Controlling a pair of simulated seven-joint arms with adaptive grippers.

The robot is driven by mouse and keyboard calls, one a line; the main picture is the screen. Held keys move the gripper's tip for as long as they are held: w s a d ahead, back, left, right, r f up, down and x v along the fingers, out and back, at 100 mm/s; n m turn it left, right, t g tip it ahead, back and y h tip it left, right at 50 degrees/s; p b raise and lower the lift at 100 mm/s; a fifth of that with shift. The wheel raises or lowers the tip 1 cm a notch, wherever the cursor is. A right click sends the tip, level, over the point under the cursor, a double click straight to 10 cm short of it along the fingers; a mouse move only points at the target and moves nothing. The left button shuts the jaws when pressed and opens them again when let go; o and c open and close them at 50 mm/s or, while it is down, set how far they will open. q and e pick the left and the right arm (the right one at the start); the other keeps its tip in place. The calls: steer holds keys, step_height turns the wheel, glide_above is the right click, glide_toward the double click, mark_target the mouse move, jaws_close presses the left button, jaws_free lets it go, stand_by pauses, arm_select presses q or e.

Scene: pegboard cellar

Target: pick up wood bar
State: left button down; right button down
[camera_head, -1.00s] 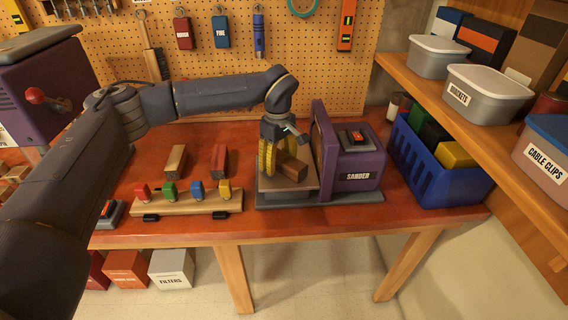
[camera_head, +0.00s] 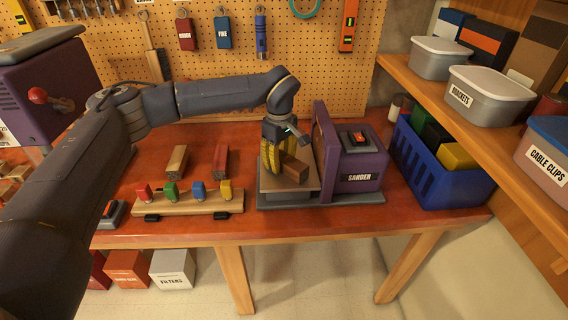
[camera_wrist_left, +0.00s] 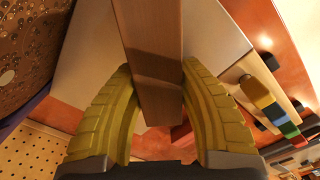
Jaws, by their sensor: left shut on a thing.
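A brown wood bar (camera_head: 294,170) is at the sander's table (camera_head: 270,187), in front of the purple sander (camera_head: 352,165). My left gripper (camera_head: 271,160), with yellow ribbed fingers, is shut on this bar from above. In the left wrist view the bar (camera_wrist_left: 158,85) runs between the two fingers (camera_wrist_left: 158,110). Whether the bar rests on the sander's table or hangs just above it, I cannot tell. Two other bars lie on the bench to the left, a tan one (camera_head: 177,161) and a reddish one (camera_head: 221,161). My right gripper is not in view.
A wooden rack (camera_head: 190,204) with several coloured pegs lies near the bench's front edge. A blue crate (camera_head: 442,180) stands right of the sander. A shelf with grey bins (camera_head: 488,97) overhangs the right side. The bench's left middle is fairly clear.

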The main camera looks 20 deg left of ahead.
arm_select(q)
steer(key=shift+r, duration=0.1)
step_height(320, 180, up, 19)
steer(key=n, duration=0.4)
glide_above(280, 155)
steer(key=s+a, duration=0.2)
steer(key=s, duration=0.1)
step_height(280, 155, down, 11)
steer(key=shift+w+f+n, duration=0.15)
steer(key=shift+f+n, duration=0.15)
steer(key=shift+n, duration=0.1)
steer(key=shift+a+f+n, duration=0.1)
steer(key=shift+f+n, duration=0.1)
steer(key=shift+n, duration=0.4)
steer(key=n, duration=0.3)
steer(key=shift+w, duration=0.25)
steer(key=shift+d+f, duration=0.15)
steer(key=shift+f, duration=1.25)
steer(key=shift+d+f, duration=0.15)
steer(key=shift+f, duration=1.25)
steer(key=shift+w+d+f, duration=0.3)
steer(key=shift+d+f, duration=0.3)
steer(key=shift+d, duration=0.05)
steer(key=shift+d, duration=0.1)
